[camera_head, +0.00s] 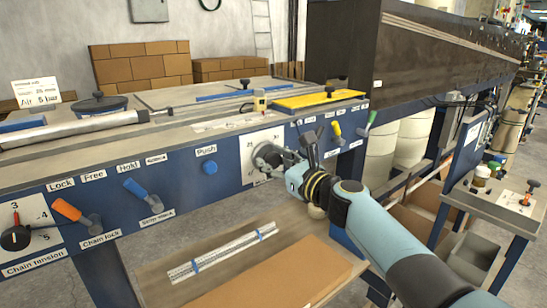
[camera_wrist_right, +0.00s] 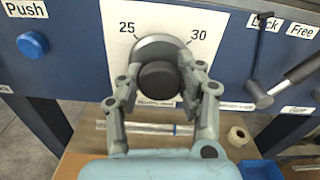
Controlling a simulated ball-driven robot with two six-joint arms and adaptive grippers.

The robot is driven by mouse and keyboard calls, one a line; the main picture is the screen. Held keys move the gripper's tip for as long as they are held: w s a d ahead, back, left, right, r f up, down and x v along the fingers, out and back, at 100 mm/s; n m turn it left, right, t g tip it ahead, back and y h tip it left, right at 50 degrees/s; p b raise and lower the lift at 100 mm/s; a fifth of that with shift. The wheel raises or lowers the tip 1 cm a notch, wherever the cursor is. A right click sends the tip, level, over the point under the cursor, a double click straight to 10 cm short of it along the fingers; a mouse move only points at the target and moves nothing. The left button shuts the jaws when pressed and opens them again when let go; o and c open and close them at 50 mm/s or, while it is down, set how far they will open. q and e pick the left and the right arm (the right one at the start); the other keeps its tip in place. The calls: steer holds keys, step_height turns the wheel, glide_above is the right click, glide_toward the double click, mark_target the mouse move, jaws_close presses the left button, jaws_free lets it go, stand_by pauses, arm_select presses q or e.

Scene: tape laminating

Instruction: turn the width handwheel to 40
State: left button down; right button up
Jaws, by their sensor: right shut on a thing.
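The width handwheel (camera_wrist_right: 158,78) is a round grey wheel with a dark hub. It sits on a white dial plate (camera_wrist_right: 118,50) on the blue machine front; the numbers 25 and 30 show above it, to the left and right. The head view shows the grey wheel (camera_head: 267,156) partly behind my right gripper (camera_head: 282,160). In the right wrist view my right gripper (camera_wrist_right: 163,80) has a finger on each side of the hub and is shut on the handwheel. I see no pointer or mark for 40. My left gripper is not in view.
A blue push button (camera_head: 209,167) is left of the dial. Levers with green (camera_head: 372,117), yellow (camera_head: 336,129), blue (camera_head: 135,188) and orange (camera_head: 67,210) handles stick out of the front. A lower shelf holds a ruler (camera_head: 222,251) and a brown board (camera_head: 275,280).

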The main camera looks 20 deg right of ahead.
steer(key=shift+r+m, duration=0.1)
steer(key=shift+m, duration=0.6)
steer(key=o, duration=1.2)
steer(key=shift+s, duration=0.2)
steer(key=v, duration=1.1)
steer(key=shift+s, duration=0.25)
steer(key=shift+d, duration=0.1)
